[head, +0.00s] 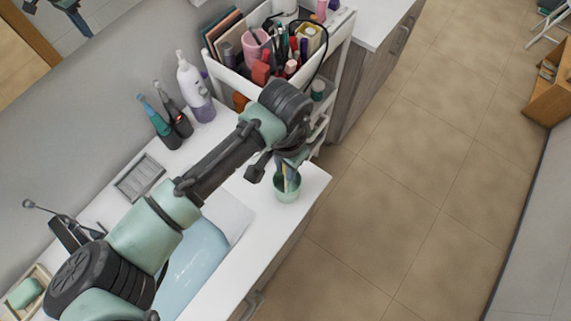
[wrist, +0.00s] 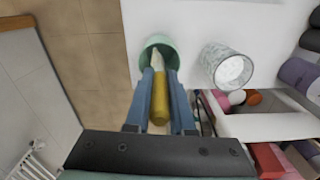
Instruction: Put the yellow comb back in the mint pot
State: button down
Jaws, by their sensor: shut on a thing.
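The mint pot (head: 287,192) stands near the right front corner of the white counter. It also shows at the top of the wrist view (wrist: 164,41), with its mouth partly covered by my fingertips. My gripper (wrist: 159,80) is over the pot, its two blue fingers shut on the yellow comb (wrist: 159,108). In the head view my gripper (head: 290,165) points down at the pot, and a bit of yellow shows at its mouth. A pale tip shows between the fingers at the pot's opening. How deep the comb reaches is hidden.
A patterned glass (wrist: 230,66) stands beside the pot. A white cart (head: 225,75) full of cosmetics is just behind it. A pump bottle (head: 194,88) and two electric toothbrushes stand by the wall. The blue basin (head: 195,255) is to the left; open floor lies right.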

jog(key=shift+c, duration=1)
grip_release()
jog(key=shift+r+p, duration=4.65)
jog(key=shift+r, duration=0.45)
